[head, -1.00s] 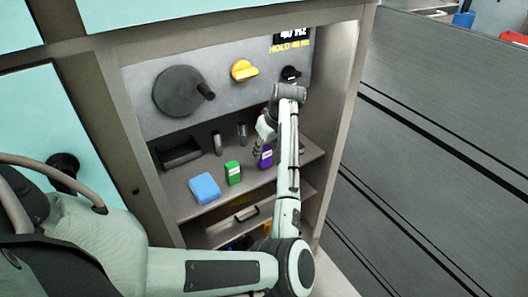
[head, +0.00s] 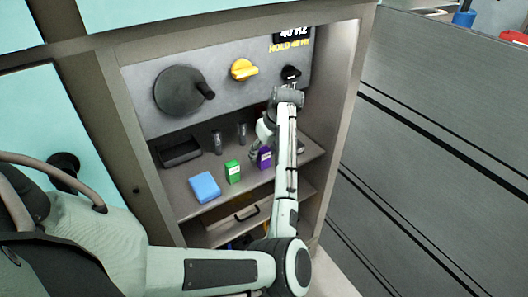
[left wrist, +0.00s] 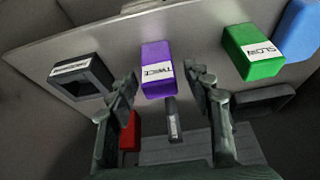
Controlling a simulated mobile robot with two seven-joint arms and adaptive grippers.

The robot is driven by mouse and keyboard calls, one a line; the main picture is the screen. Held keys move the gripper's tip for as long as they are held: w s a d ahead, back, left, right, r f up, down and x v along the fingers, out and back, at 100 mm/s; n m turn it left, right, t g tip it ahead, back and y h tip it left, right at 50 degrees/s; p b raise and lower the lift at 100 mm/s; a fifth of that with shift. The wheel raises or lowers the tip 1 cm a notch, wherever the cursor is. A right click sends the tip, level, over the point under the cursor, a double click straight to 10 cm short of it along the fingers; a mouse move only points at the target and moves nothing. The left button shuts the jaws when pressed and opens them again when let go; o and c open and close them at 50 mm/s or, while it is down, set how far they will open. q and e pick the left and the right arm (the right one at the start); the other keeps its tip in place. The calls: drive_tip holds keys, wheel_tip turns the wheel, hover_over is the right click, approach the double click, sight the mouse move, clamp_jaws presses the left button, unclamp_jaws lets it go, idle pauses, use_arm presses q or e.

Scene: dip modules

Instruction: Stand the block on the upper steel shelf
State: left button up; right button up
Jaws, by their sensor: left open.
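A purple block (head: 265,157) with a white label reading TWICE stands on the upper steel shelf (head: 222,205), towards its right side. It also shows in the left wrist view (left wrist: 157,55), beyond and between my fingertips. My left gripper (left wrist: 160,84) is open, with a finger towards each side of the purple block; I cannot tell whether either touches it. In the head view my left gripper (head: 268,137) is partly hidden by its own arm. A green block (head: 232,172) labelled SLOW stands to the left, and a blue block (head: 204,187) lies further left. My right gripper is out of view.
A dark tray (head: 180,152) and two dark upright cylinders (head: 217,141) (head: 242,132) stand at the shelf's back. A dark labelled frame (left wrist: 83,75) and a red item (left wrist: 129,132) show in the wrist view. A panel with a yellow knob (head: 243,69) and a crank (head: 182,91) rises behind.

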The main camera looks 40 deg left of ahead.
use_arm(q)
drive_tip(key=v, duration=1.2)
drive_tip(key=shift+s, duration=0.1)
